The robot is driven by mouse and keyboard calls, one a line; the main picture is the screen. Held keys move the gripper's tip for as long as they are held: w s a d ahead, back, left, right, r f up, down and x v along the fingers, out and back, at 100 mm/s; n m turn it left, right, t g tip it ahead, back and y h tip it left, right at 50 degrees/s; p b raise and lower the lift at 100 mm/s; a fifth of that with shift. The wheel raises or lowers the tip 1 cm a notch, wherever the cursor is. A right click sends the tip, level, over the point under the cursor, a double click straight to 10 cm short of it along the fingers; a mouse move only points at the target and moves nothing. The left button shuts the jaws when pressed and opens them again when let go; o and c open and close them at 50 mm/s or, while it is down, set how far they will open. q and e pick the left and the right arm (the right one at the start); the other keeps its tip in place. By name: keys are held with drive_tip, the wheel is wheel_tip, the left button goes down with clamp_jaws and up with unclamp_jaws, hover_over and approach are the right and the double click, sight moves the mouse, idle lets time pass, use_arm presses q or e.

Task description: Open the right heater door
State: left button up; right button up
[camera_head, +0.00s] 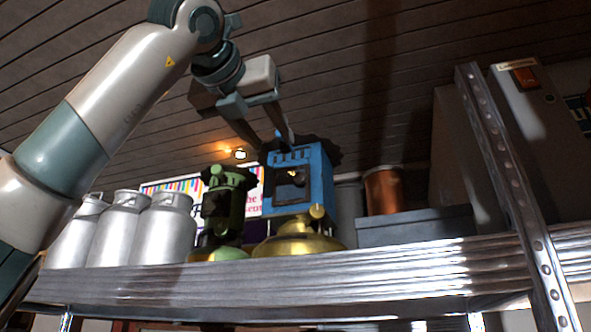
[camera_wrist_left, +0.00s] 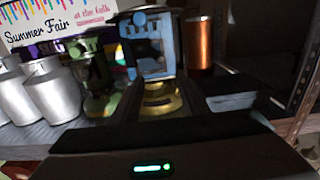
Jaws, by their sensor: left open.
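The right heater (camera_head: 319,185) is blue with a dark top and stands on the shelf above a round brass base (camera_head: 298,243). It also shows in the wrist view (camera_wrist_left: 153,62). Its dark door (camera_head: 289,184) is on the front face and looks shut, though the detail is too small to be sure. A green heater (camera_head: 223,202) stands to its left. My left gripper (camera_head: 271,141) is open and empty, with its fingers pointing down at the blue heater's top front. I cannot tell whether a fingertip touches it. My right gripper is out of view.
Silver milk cans (camera_head: 164,230) stand on the metal shelf (camera_head: 240,283) at the left. A copper canister (camera_head: 383,190) and a grey box (camera_head: 414,226) are right of the blue heater. A perforated post (camera_head: 513,190) rises at the right. A colourful sign (camera_wrist_left: 60,25) is behind.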

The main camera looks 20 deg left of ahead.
use_arm(q)
drive_tip(key=p, duration=0.3)
approach(299, 177)
drive_tip(key=w, duration=0.3)
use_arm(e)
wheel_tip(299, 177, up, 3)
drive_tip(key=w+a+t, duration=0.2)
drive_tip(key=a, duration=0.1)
use_arm(q)
drive_tip(key=w+p, duration=0.1)
drive_tip(key=w, duration=0.3)
drive_tip(key=shift+d, duration=0.1)
drive_tip(key=shift+w+p, duration=0.35)
drive_tip(key=shift+w, duration=0.05)
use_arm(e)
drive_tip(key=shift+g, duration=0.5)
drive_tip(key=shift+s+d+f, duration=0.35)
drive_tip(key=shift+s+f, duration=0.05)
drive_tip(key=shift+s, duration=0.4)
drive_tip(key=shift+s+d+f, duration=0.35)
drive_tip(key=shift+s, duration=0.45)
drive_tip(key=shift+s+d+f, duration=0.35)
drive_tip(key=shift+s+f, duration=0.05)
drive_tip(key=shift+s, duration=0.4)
use_arm(q)
clamp_jaws()
